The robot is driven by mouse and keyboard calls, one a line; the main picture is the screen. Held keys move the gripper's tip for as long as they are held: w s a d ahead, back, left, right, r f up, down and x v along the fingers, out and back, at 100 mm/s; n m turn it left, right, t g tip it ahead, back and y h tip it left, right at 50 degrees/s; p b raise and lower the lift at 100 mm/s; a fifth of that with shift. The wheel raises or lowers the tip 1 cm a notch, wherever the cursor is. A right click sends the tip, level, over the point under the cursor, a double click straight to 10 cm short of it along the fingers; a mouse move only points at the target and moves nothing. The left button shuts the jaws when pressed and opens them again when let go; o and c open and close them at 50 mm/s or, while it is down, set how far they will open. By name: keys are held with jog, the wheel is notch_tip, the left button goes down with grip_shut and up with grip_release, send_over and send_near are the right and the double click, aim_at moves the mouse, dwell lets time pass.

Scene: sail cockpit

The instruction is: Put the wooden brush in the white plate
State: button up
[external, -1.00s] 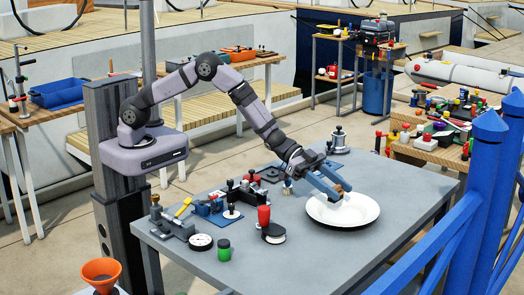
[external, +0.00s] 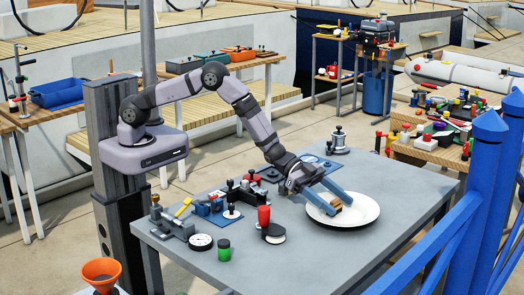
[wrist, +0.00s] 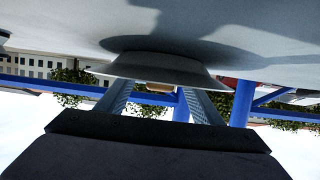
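The white plate (external: 367,217) lies on the grey table, near its right side. The wooden brush (external: 337,204) is a small brown block within the plate's outline, toward its left; its bristles are not clear. My gripper (external: 342,204) reaches down over the plate's left part with its two blue fingers on either side of the brush. In the wrist view, the fingers (wrist: 158,92) stand apart, with gaps beside the tan brush (wrist: 159,87) between them. The plate's rim (wrist: 160,70) also shows there, seen upside down and partly hiding the brush.
Left of the plate are a red-handled tool (external: 264,216), a green jar (external: 224,250), a round gauge (external: 201,242) and several clamps and blocks. A metal fitting (external: 338,140) stands at the table's back. The table's front right is clear. A blue railing (external: 440,240) runs along the right.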

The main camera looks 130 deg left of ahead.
jog(key=shift+r, duration=0.15)
jog(key=shift+r, duration=0.1)
jog(key=b+v, duration=0.2)
jog(key=v, duration=1)
dwell(0.4)
jog(key=shift+d, duration=0.1)
